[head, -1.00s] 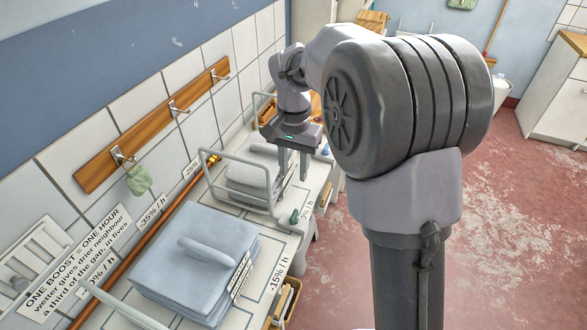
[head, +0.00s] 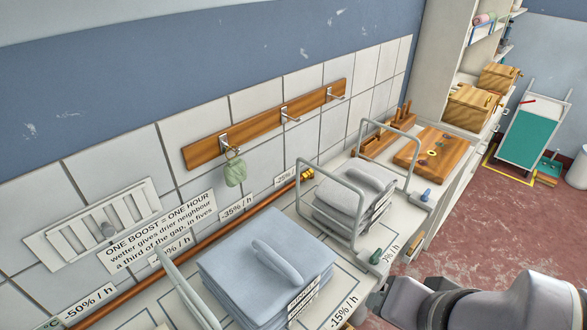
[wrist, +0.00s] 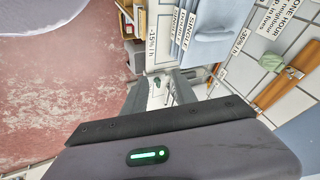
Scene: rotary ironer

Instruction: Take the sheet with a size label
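A stack of folded blue sheets (head: 225,275) lies on the counter in the head view, with a rolled fold on top and a small label (head: 303,299) on its front edge. The stack also shows in the wrist view (wrist: 213,38), where labels reading SINGLE (wrist: 179,22) hang on its edge. A smaller grey folded stack (head: 345,195) with edge labels sits farther along between wire rails. My gripper (wrist: 160,84) shows in the wrist view with its fingers apart and no sheet between them.
Metal wire rails (head: 330,198) stand around the grey stack. A wooden board (head: 432,152) with small rings lies farther back. The red floor (head: 470,215) at right is open.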

